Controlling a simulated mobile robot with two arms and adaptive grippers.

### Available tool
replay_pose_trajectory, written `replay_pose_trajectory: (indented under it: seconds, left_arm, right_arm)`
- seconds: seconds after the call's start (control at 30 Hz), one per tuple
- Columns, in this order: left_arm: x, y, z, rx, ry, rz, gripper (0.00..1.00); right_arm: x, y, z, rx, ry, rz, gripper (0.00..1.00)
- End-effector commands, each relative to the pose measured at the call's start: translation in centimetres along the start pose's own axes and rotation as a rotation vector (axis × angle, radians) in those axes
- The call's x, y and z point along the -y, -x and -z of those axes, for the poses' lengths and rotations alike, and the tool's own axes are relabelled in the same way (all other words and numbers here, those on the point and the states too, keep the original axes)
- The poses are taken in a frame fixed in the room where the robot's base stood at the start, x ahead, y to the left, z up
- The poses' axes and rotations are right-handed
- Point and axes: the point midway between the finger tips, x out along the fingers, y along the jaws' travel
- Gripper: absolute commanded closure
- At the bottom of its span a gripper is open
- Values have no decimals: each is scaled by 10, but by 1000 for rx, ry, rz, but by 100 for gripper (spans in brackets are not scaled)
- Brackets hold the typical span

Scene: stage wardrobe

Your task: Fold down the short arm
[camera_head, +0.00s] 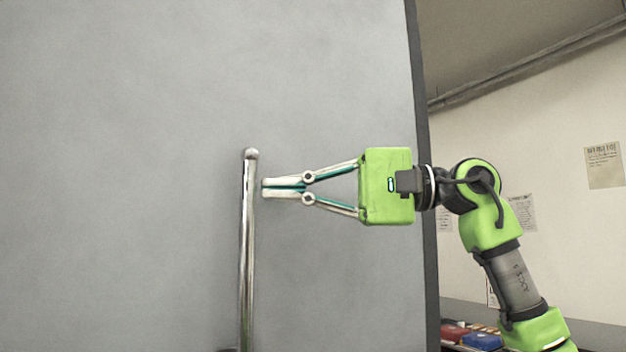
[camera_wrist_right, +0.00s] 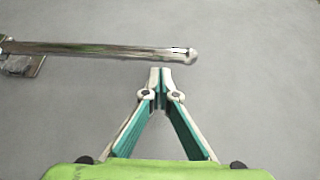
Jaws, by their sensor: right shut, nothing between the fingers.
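The short arm (camera_head: 247,250) is a shiny metal rod with a rounded end, standing upright against a grey panel in the head view. In the right wrist view the rod (camera_wrist_right: 110,49) lies across the picture, its rounded end at the right and a bracket (camera_wrist_right: 22,65) at its left end. My right gripper (camera_head: 265,188) is shut and empty. Its fingertips point left at the rod, a little below its top end, with a small gap in the head view. In the right wrist view the fingertips (camera_wrist_right: 160,72) are just short of the rod, near its rounded end. My left gripper is not in view.
The large grey panel (camera_head: 150,120) fills the left and middle, with a dark edge (camera_head: 421,150) on its right. Beyond it are a pale wall with paper notices (camera_head: 604,165) and red and blue items (camera_head: 482,341) low down. The panel around the rod is clear.

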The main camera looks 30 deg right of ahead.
Motion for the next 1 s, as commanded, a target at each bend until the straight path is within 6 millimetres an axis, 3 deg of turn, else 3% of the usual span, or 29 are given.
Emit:
replay_pose_trajectory:
  seconds: [0.1, 0.3, 0.73, 1.0]
  left_arm:
    - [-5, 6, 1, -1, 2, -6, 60]
    - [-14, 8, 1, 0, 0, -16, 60]
    - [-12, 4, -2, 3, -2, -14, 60]
    - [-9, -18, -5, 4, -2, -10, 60]
  right_arm:
    - [2, -15, -1, 2, 0, -1, 100]
    - [0, -23, 0, 0, -1, 0, 100]
    - [-1, -22, -2, 0, 12, 7, 100]
    - [-7, -12, -19, 2, 110, 65, 100]
